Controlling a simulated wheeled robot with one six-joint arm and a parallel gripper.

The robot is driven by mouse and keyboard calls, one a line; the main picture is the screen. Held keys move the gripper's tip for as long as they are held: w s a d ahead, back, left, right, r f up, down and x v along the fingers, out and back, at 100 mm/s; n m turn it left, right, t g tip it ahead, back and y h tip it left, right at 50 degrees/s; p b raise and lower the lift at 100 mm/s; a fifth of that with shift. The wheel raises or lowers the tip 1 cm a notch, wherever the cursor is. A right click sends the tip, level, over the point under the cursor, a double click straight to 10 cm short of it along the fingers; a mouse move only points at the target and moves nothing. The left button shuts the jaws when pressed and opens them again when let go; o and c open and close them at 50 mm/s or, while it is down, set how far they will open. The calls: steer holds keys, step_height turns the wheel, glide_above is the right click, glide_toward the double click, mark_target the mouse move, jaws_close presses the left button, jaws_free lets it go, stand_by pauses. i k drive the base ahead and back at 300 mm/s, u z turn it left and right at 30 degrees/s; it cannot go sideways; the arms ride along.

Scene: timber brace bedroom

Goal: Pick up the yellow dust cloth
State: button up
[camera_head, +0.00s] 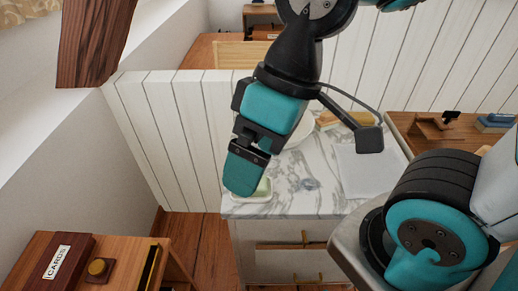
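My gripper (243,178) points down over the front left corner of a marble-topped cabinet (300,205). Its teal fingers appear as one block from this side, so their gap is hidden. No yellow cloth can be made out for certain. A small yellowish-tan item (338,118) lies at the back of the marble top, to the right of my gripper and partly behind my arm. I cannot tell whether it is the cloth. A pale green dish (262,190) sits just beside the fingertips, partly covered by them; contact cannot be judged.
A pale grey flat sheet (362,168) and a small clear item (309,184) are on the marble top. A white plank partition (180,130) stands behind. A wooden table (445,133) is at right. A cabinet with a CARDS box (65,262) is at lower left.

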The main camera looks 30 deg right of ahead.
mark_target(365, 119)
steer(key=z, duration=1.35)
